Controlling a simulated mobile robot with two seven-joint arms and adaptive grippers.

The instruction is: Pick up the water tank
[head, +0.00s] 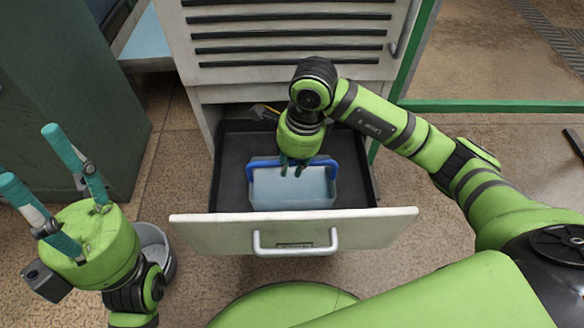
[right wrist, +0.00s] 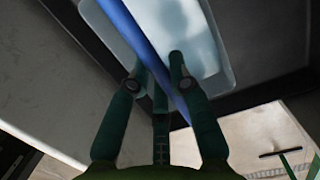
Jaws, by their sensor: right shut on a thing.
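The water tank (head: 290,190) is a pale, translucent box with a blue handle. It sits in the open dark drawer (head: 229,170) in the head view. My right gripper (head: 292,170) reaches down from above and is shut on the blue handle at the tank's far side. In the right wrist view the blue handle (right wrist: 140,40) runs between the fingers of the gripper (right wrist: 162,75), with the pale tank (right wrist: 190,25) behind it. My left gripper (head: 60,165) is open and empty at the left, its fingers pointing up and apart.
The drawer front (head: 370,226) with its white handle (head: 294,243) juts out from a slatted cabinet (head: 290,35). Something yellow and grey lies at the drawer's back. A grey bucket (head: 155,250) stands on the floor behind my left gripper. A dark green cabinet is at the left.

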